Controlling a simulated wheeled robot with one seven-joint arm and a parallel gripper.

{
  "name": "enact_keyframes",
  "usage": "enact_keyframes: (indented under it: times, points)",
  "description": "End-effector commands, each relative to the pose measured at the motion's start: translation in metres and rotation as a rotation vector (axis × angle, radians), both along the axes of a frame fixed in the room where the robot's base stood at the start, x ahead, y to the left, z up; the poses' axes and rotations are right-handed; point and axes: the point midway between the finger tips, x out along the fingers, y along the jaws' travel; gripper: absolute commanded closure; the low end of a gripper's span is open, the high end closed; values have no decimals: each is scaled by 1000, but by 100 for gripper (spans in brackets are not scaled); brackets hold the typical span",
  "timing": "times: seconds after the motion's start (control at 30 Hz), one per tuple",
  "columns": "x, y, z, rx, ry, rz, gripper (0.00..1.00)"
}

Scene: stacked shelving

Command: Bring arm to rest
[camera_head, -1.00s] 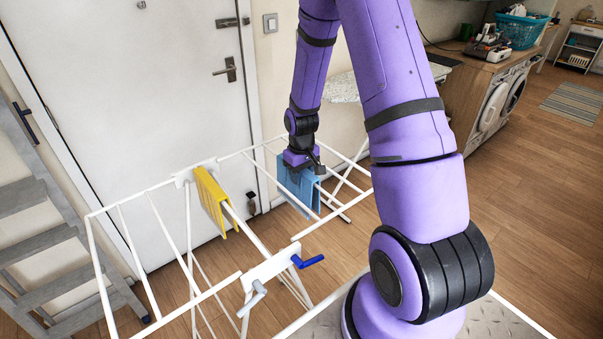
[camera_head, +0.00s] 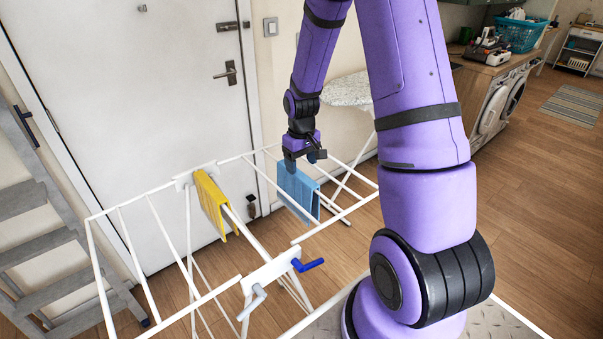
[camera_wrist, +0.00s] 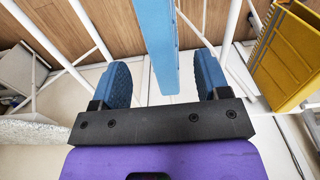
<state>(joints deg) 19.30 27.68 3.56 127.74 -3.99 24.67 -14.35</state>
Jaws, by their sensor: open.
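My gripper (camera_head: 302,162) is open and empty, just above a blue cloth (camera_head: 298,194) that hangs over a bar of the white drying rack (camera_head: 272,268). In the wrist view my gripper's two blue fingers (camera_wrist: 162,85) are spread apart. The blue cloth (camera_wrist: 156,35) shows between and beyond them, apart from both. My arm reaches down to the rack from the upper right in the head view.
A yellow cloth (camera_head: 212,203) hangs on the rack left of the blue one. A white door (camera_head: 130,110) stands behind, with a grey step ladder (camera_head: 40,240) at left. An ironing board (camera_head: 350,91) stands behind my arm. A counter with a washing machine is at right.

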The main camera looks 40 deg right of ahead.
Motion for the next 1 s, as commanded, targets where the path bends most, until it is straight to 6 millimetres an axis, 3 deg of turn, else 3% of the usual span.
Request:
enact_keyframes:
  times: [0.1,0.3,0.73,0.87,1.0]
  points:
    - [1,-1,21,-2,-4,0,31]
    - [1,-1,43,-1,-2,-1,31]
    - [-1,3,59,-5,-10,0,31]
    - [-8,13,88,-18,-41,-1,31]
    - [-23,30,130,-33,-86,-3,31]
